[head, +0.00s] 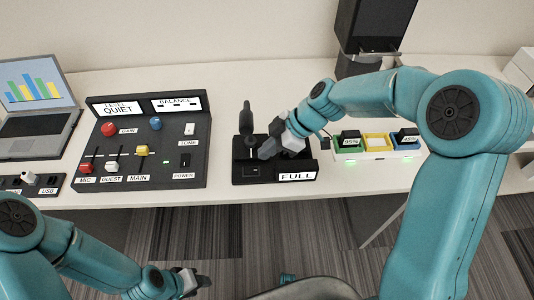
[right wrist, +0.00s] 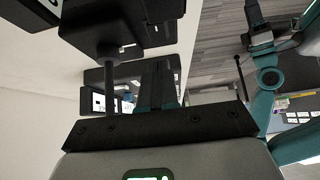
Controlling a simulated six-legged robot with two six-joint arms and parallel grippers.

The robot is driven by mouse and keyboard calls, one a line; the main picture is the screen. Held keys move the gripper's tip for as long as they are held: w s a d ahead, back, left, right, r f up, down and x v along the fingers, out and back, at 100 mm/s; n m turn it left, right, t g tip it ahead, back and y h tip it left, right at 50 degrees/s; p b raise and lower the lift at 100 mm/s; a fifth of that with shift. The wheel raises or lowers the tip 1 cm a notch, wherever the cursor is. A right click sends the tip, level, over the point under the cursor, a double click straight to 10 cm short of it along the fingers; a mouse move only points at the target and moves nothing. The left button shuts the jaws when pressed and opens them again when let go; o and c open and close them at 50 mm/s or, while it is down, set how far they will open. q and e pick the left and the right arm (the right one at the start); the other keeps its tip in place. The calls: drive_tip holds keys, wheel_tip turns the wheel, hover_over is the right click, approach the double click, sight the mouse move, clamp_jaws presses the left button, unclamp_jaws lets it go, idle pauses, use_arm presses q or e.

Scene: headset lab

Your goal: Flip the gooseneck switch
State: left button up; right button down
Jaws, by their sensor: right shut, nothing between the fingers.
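The gooseneck unit is a black base (head: 245,178) on the desk with a dark upright gooseneck (head: 246,118) at its back. A small flat switch (head: 252,171) shows on the front of the base. My right gripper (head: 266,152) is shut and empty. In the head view it overlaps the right side of the unit, just right of the gooseneck; I cannot tell whether it touches. Its fingers also show in the right wrist view (right wrist: 158,85), beside dark equipment. My left gripper (head: 200,281) is low in front of the desk, away from the unit; its jaw opening is unclear.
A black box with a FULL sign (head: 297,177) adjoins the unit on the right. A control panel (head: 150,140) with knobs and sliders stands left, beyond it a laptop (head: 38,105). A charger row (head: 376,143) and a tall black device (head: 372,30) are right. The front desk strip is clear.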

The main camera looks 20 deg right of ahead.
drive_tip(key=d+f+v, duration=0.1)
drive_tip(key=v, duration=0.7)
drive_tip(key=shift+s+d+b, duration=0.3)
drive_tip(key=shift+d+b, duration=0.05)
drive_tip(key=shift+d, duration=0.15)
drive_tip(key=shift+r, duration=0.1)
